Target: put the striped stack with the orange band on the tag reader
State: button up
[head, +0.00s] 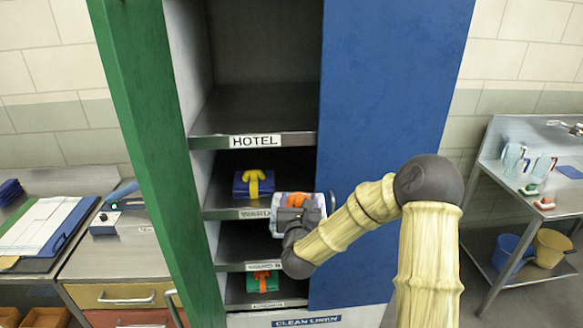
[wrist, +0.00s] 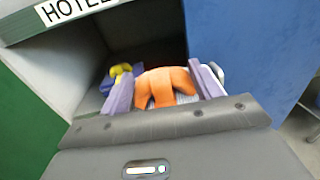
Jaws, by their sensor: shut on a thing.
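My gripper (head: 298,208) is shut on the striped stack (head: 313,204), a pale folded bundle with an orange band (wrist: 166,86). It holds the stack in front of the upper ward shelf, at the right side of the cabinet opening; I cannot tell if any of it is still over the shelf. In the wrist view the fingers (wrist: 164,88) stand on either side of the orange band.
A blue stack with a yellow band (head: 253,184) lies left of mine on the same shelf. A green stack with an orange band (head: 262,279) is on the lowest shelf. The blue door (head: 385,110) is at right, the green panel (head: 140,120) at left. A right-hand bench holds jugs.

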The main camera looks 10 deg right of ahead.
jog(key=s+d+f+y, duration=0.1)
jog(key=s+f, duration=0.2)
jog(key=f, duration=0.6)
jog(key=s+d+f+n, duration=0.1)
jog(key=s+f, duration=0.3)
jog(key=f, duration=0.5)
jog(key=s+d+f+y+b, duration=0.1)
jog(key=s+f, duration=0.3)
jog(key=f, duration=0.5)
jog(key=shift+d+f+n+y, duration=0.3)
jog(key=shift+d, duration=0.1)
jog(key=shift+d, duration=0.1)
